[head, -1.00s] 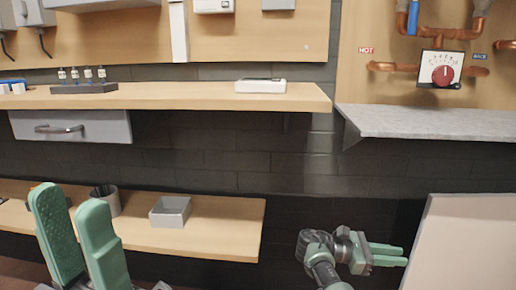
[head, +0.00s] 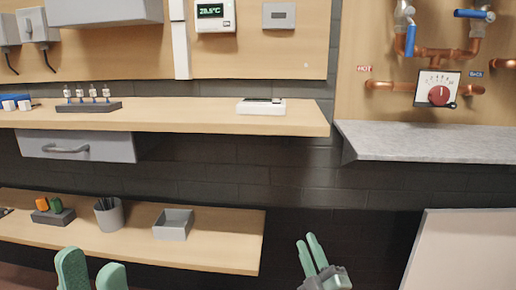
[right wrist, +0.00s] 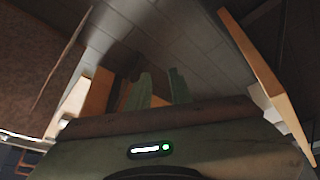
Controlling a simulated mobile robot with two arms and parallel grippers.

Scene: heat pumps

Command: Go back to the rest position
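My left gripper (head: 91,262) shows at the bottom left of the head view, with its two green fingers pointing up and apart. Nothing shows between them, and the lower part is cut off by the frame. My right gripper (head: 308,243) is at the bottom centre of the head view, in front of the dark wall and right of the lower shelf. Its green fingers point up. In the right wrist view its fingers (right wrist: 160,85) stand apart with nothing between them.
The lower shelf (head: 225,250) carries a grey bin (head: 173,225) and a pen cup (head: 110,217). Above are a wooden shelf (head: 190,119), a drawer (head: 80,147) and a grey ledge (head: 430,142). A pale panel (head: 465,250) stands at the right.

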